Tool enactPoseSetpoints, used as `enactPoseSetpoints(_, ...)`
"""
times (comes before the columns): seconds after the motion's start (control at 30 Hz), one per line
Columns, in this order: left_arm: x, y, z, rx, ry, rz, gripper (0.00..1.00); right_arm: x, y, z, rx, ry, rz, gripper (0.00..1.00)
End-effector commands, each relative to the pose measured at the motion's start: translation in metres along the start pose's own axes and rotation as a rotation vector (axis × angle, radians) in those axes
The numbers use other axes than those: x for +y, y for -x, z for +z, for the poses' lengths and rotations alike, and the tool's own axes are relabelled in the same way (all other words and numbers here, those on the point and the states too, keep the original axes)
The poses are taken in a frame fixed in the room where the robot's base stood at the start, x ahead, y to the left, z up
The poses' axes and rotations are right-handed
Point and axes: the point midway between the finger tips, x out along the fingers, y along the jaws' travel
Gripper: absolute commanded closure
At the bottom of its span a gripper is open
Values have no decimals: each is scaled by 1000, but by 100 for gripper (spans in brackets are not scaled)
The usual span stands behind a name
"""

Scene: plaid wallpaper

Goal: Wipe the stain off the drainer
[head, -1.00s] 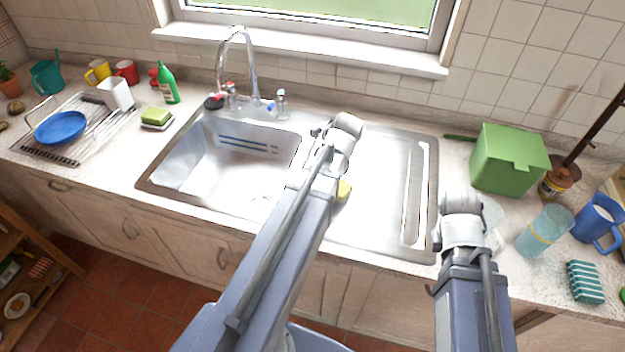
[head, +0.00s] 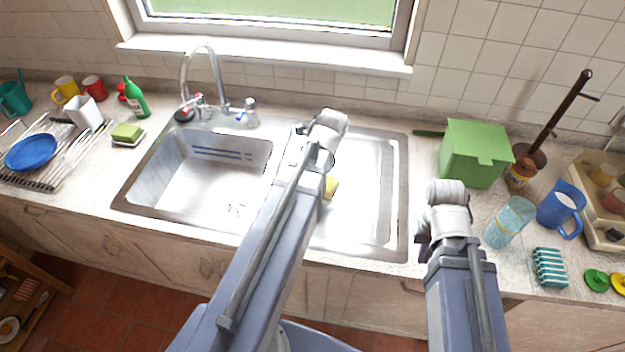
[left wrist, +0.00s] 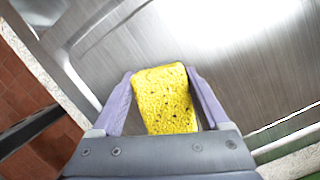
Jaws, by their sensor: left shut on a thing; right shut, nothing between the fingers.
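The steel drainer (head: 372,205) lies to the right of the sink basin. No stain can be clearly made out on it; my left arm covers part of its left side. A yellow sponge (head: 331,187) shows beside my left arm, over the drainer. In the left wrist view my left gripper (left wrist: 160,73) is shut on the sponge (left wrist: 165,105), with steel surface around it. Whether the sponge touches the steel, I cannot tell. My right gripper (head: 424,240), partly hidden by its wrist, is shut and empty near the drainer's right front corner.
A green box (head: 474,155), a glass (head: 508,222), a blue jug (head: 561,207) and a striped sponge (head: 549,267) stand to the right. The basin (head: 205,180) is left of the drainer, below the tap (head: 204,55). A dish rack (head: 70,150) is far left.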

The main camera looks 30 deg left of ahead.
Motion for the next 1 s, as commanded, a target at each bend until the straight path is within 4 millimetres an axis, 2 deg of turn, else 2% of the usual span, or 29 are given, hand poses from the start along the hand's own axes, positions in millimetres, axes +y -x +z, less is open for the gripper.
enactPoseSetpoints(0.23, 0, 5, 1, 0, -1, 0, 100, 1, 5, -1, 1, 0, 0, 100)
enactPoseSetpoints(0.57, 2, 31, 6, 1, -1, 0, 100, 3, 32, 0, 1, 0, 1, 100)
enactPoseSetpoints(1.0, 2, 30, 6, 1, -1, 0, 100, 3, 31, 0, 1, 0, 1, 100)
